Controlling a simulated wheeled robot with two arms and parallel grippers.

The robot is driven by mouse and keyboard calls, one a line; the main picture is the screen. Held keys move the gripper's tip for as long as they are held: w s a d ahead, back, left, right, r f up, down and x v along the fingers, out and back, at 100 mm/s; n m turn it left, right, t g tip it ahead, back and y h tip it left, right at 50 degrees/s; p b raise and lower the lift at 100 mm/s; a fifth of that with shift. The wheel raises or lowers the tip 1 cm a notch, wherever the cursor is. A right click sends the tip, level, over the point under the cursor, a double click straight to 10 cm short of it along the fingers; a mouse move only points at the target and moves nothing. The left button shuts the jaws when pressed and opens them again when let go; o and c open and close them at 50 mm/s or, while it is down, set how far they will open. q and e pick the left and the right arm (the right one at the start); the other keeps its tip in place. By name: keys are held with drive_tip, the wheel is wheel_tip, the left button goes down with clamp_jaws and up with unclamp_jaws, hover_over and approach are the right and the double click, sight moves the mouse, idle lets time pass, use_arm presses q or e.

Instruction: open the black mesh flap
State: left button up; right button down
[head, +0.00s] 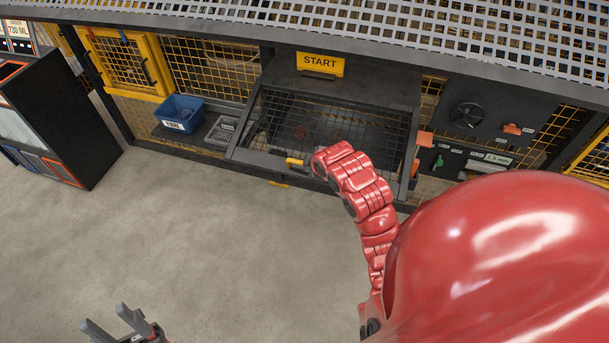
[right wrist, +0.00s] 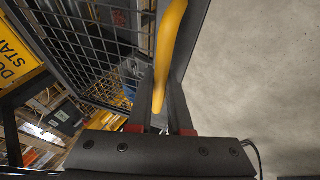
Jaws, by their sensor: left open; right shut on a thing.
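The black mesh flap (head: 270,118) slopes across the bay under the START sign in the head view. It looks down over the bay; I cannot tell whether it is slightly ajar. Its yellow handle (head: 295,162) is at the lower front edge. In the right wrist view the handle (right wrist: 170,45) runs between the fingers of my right gripper (right wrist: 160,95), which is shut on it, with the mesh (right wrist: 90,50) to the left. In the head view my red right arm hides most of that gripper. My left gripper (head: 122,318) is open and empty, low over the floor.
The yellow START sign (head: 320,64) is above the flap. A blue bin (head: 180,114) stands left of it. A control panel with a dark knob (head: 467,115) is on the right. A dark cabinet (head: 60,110) stands far left. The concrete floor (head: 200,220) in front is clear.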

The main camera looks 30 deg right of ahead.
drive_tip(key=shift+a+r, duration=0.1)
drive_tip(key=shift+r, duration=0.9)
drive_tip(key=c, duration=0.8)
unclamp_jaws()
drive_tip(key=shift+c, duration=0.2)
drive_tip(key=shift+r, duration=0.15)
